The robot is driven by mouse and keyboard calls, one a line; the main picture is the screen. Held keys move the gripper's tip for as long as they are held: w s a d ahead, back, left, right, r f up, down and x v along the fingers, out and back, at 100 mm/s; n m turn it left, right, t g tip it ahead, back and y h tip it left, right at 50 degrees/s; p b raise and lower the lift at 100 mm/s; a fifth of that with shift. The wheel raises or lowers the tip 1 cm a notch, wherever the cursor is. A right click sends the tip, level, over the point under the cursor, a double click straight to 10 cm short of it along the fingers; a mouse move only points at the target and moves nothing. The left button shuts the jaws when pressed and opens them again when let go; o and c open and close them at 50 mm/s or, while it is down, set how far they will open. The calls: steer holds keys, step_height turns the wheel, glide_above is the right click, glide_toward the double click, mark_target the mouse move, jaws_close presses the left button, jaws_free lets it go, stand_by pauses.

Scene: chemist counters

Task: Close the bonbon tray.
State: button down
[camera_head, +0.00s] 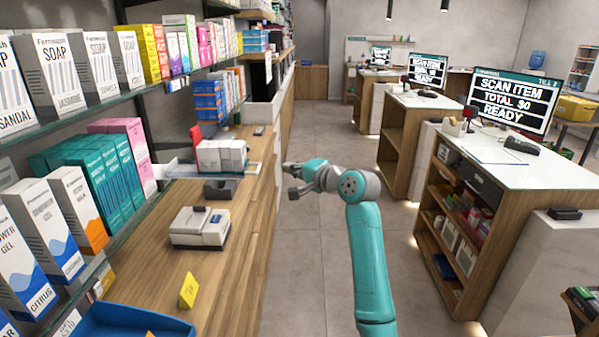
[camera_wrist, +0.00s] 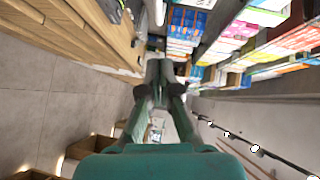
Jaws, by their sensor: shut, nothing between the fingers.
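No thing in view is plainly marked as the bonbon tray. My gripper (camera_head: 287,179) is just right of the counter's edge, over the aisle, apart from the boxes. In the wrist view my gripper (camera_wrist: 160,68) is shut and empty, its fingers together.
The wooden counter (camera_head: 235,275) also bears a white and grey device (camera_head: 200,228), a yellow card (camera_head: 188,291) and a blue bin (camera_head: 130,322). Stocked shelves (camera_head: 60,265) overhang its left side. Checkout counters (camera_head: 470,185) stand right. The grey aisle floor (camera_head: 310,255) is clear.

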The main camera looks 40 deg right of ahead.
mark_target(198, 169)
steer(key=w+a+f, duration=0.1)
steer(key=w+a, duration=0.2)
steer(key=w, duration=0.2)
steer(key=shift+w+a+f, duration=0.25)
steer(key=shift+w+a, duration=0.05)
steer(key=shift+a, duration=0.1)
steer(key=shift+a, duration=0.1)
steer(key=w+a, duration=0.4)
steer(key=a, duration=0.1)
steer(key=w+a, duration=0.4)
steer(key=a, duration=0.2)
steer(key=w+a, duration=0.4)
steer(key=a, duration=0.1)
steer(key=shift+a, duration=0.3)
steer(key=shift+w+a+r, duration=0.1)
steer(key=shift+w+a, duration=0.1)
steer(key=shift+a, duration=0.05)
steer(key=shift+a, duration=0.15)
